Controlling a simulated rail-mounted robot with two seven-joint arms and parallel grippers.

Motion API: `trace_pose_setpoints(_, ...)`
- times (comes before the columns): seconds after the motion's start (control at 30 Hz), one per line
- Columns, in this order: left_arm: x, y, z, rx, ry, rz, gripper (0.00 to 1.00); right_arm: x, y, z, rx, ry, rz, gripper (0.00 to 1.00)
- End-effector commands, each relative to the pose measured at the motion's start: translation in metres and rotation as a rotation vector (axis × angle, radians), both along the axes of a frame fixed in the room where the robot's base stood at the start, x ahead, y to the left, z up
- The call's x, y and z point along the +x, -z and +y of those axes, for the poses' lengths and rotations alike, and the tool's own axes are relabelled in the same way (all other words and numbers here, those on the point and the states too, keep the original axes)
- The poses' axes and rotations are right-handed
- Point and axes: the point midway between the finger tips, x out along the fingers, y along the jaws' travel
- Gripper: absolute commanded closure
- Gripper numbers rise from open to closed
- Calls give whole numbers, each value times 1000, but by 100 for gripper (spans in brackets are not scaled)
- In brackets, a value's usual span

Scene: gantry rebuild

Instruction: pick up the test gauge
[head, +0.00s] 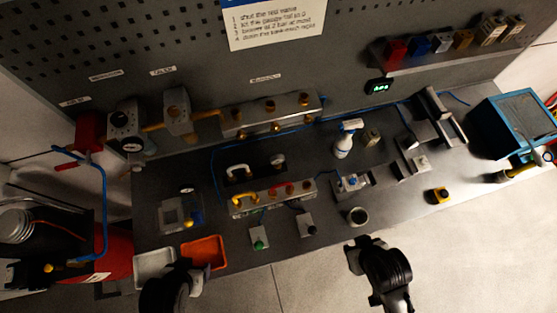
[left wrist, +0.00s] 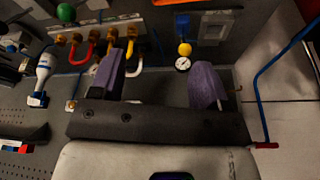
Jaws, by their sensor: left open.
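A small round gauge with a white dial, which I take to be the test gauge, lies on the bench at the left (head: 187,190), at the back edge of a grey fixture (head: 170,216). In the left wrist view the gauge (left wrist: 183,64) shows between my fingers but beyond them, next to a yellow knob (left wrist: 184,48). My left gripper (left wrist: 159,82) is open with nothing between its fingers. In the head view my left gripper (head: 184,268) is near the bench's front edge, by the trays, apart from the gauge. My right gripper (head: 364,247) is in front of the bench; its jaw gap is unclear.
A white tray (head: 142,279) and an orange tray (head: 221,253) sit at the front left. A manifold with coloured hoses (head: 300,189) stands right of the fixture. A blue pipe (head: 103,205) and a red cylinder (head: 120,250) are at the left end.

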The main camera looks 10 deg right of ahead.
Motion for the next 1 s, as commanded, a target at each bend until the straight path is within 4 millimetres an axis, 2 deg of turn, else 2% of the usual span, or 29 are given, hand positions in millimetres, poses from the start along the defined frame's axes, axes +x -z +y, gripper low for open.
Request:
trace_pose_setpoints(0.03,0,0,0,0,0,0,31,0,0,0,0,0,0,57)
trace_pose_setpoints(0.2,0,0,0,0,0,0,45,0,0,0,0,0,0,57)
trace_pose_setpoints(0.43,3,0,0,0,1,-6,45,0,1,1,4,3,0,57)
trace_pose_setpoints(0.53,20,-4,0,0,0,-48,45,0,5,2,7,4,0,57)
trace_pose_setpoints(0.67,68,-21,5,17,9,-173,45,0,16,3,10,6,-1,57)
trace_pose_setpoints(0.8,134,-61,9,62,54,-364,45,0,31,3,11,7,0,57)
trace_pose_setpoints(1.0,211,-114,2,162,166,-572,45,0,51,4,14,7,0,57)
